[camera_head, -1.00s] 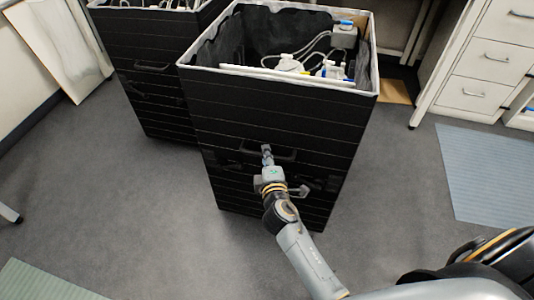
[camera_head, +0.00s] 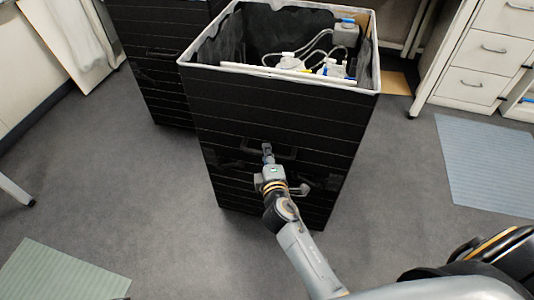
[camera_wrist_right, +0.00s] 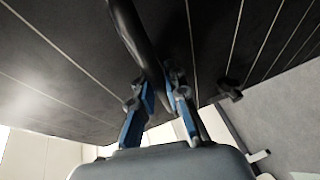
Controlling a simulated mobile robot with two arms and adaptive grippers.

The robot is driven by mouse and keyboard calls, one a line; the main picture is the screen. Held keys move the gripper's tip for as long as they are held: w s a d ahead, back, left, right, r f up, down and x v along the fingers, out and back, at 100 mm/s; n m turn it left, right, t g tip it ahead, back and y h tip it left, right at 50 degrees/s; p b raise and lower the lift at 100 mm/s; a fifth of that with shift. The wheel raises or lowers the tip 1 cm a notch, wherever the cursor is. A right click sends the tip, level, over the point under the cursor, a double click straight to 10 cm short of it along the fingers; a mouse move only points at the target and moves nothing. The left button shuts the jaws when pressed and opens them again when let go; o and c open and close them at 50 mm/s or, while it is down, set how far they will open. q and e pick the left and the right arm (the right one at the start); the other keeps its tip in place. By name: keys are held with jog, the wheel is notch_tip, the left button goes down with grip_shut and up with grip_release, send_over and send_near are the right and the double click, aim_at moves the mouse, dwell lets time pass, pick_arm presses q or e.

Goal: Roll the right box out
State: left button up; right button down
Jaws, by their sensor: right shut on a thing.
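The right box (camera_head: 270,115) is a tall black box with thin pale lines and a pale rim, open at the top. Flasks, tubing and a grey device with a blue top show inside it. My right gripper (camera_head: 267,150) is at the dark handle on its front face. In the right wrist view the blue-padded fingers (camera_wrist_right: 160,100) are shut on the black handle bar (camera_wrist_right: 145,45). A second black box (camera_head: 165,70) stands behind it to the left, partly hidden. My left gripper is not in view.
White drawers (camera_head: 480,60) stand at the back right. A blue-grey mat (camera_head: 490,160) lies on the right floor and a green mat (camera_head: 60,275) at the lower left. A white panel (camera_head: 70,40) leans at the upper left. Grey floor (camera_head: 150,190) is clear in front.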

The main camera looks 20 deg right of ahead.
jog(key=shift+f, duration=0.15)
jog(key=c, duration=1.3)
grip_release()
jog(key=shift+c, duration=0.2)
jog(key=v, duration=0.7)
jog(key=shift+s, duration=0.25)
